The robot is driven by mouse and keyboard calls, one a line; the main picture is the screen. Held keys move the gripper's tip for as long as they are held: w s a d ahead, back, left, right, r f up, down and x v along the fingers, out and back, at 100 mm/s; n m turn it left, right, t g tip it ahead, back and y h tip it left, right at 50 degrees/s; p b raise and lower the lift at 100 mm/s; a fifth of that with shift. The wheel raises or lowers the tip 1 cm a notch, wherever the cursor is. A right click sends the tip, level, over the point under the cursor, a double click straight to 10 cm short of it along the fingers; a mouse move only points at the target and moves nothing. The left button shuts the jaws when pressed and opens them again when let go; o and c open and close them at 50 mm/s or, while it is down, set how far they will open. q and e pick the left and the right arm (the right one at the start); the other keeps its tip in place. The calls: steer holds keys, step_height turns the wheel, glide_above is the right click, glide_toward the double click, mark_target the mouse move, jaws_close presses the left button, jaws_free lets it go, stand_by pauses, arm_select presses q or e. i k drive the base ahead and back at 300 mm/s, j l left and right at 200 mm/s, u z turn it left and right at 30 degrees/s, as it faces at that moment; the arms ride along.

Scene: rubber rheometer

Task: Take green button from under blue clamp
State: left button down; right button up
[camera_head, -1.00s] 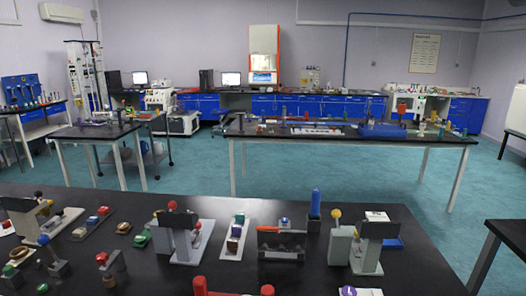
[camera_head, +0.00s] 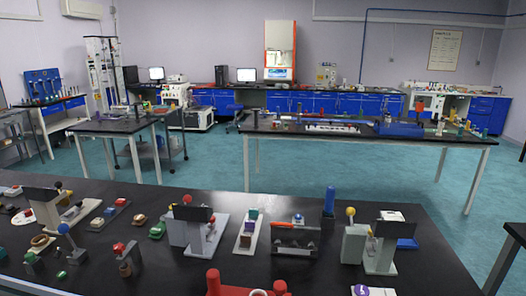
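A small lever with a blue ball knob (camera_head: 64,228) stands on a grey base at the front left of the near black table. A small green piece (camera_head: 62,275) lies just in front of it, near the table's front edge. Another green-topped piece (camera_head: 30,257) stands to its left. I cannot tell which of these is the green button, or whether any is under a blue clamp. Neither of my grippers is in view.
The near table (camera_head: 440,250) also holds grey fixtures, a blue cylinder (camera_head: 329,201) and a red object (camera_head: 232,287) at the front edge. Its right side is fairly clear. A second black table (camera_head: 350,135) with a blue block (camera_head: 400,128) stands beyond, across open teal floor.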

mark_target(62, 275)
steer(key=u, duration=1.55)
steer(key=i+j+z, duration=0.25)
steer(key=i+j, duration=0.1)
steer(key=j, duration=0.05)
